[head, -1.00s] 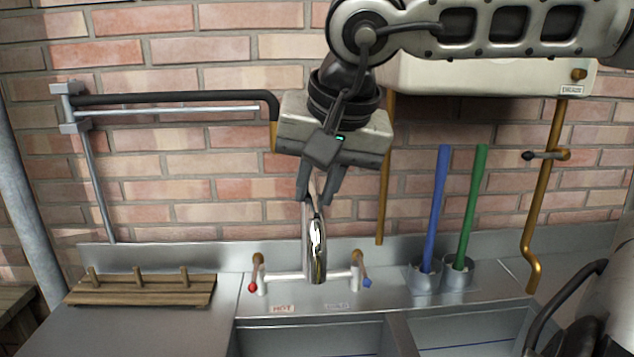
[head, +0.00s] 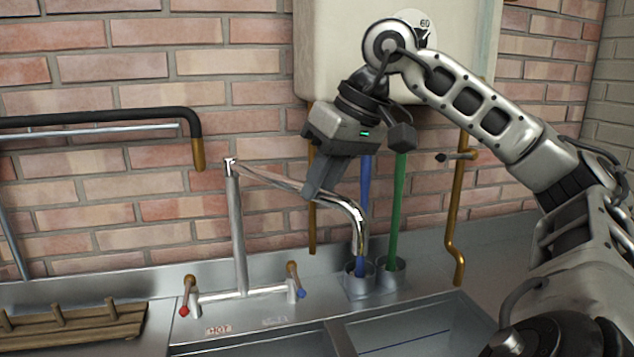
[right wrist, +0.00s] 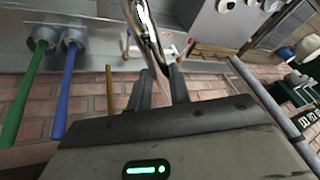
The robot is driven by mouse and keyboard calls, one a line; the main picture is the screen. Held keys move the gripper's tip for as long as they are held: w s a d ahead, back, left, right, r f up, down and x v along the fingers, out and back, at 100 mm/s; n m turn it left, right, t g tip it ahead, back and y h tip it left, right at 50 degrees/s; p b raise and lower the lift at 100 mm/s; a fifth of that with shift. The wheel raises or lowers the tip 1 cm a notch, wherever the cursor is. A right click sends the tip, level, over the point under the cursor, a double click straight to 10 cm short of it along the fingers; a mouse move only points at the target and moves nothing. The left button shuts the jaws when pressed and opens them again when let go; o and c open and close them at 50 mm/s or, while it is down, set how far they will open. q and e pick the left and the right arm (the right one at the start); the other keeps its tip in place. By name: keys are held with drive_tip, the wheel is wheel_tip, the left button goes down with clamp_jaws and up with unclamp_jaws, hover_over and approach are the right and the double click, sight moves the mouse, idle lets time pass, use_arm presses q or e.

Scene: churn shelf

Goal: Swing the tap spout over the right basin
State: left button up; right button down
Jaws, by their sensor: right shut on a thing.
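The chrome tap spout (head: 278,180) runs from the top of the upright tap pipe (head: 238,235) to the right, and its bent end (head: 359,230) points down. In the head view the end shows in front of the blue handle, toward the right basin (head: 425,328). My right gripper (head: 318,192) is shut on the spout partway along it. The spout (right wrist: 147,30) also shows between the fingers in the right wrist view. The left basin (head: 255,345) is partly cut off by the frame. My left gripper is not in view.
Blue (head: 364,210) and green (head: 397,205) handles stand in metal cups behind the basins. A brass pipe (head: 456,220) runs down at right, below a white tank (head: 345,50). A wooden peg rack (head: 75,325) lies at left. Red (head: 184,310) and blue (head: 302,294) tap knobs flank the tap.

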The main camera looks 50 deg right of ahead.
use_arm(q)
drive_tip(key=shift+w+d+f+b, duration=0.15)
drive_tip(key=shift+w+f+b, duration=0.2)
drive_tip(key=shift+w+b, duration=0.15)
use_arm(e)
drive_tip(key=d+n+y, duration=0.1)
drive_tip(key=d+n, duration=0.2)
drive_tip(key=d, duration=0.3)
drive_tip(key=shift+w+g, duration=0.3)
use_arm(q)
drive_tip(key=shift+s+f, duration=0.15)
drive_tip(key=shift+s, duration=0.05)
use_arm(e)
drive_tip(key=shift+d+r, duration=0.1)
drive_tip(key=c, duration=1.3)
unclamp_jaws()
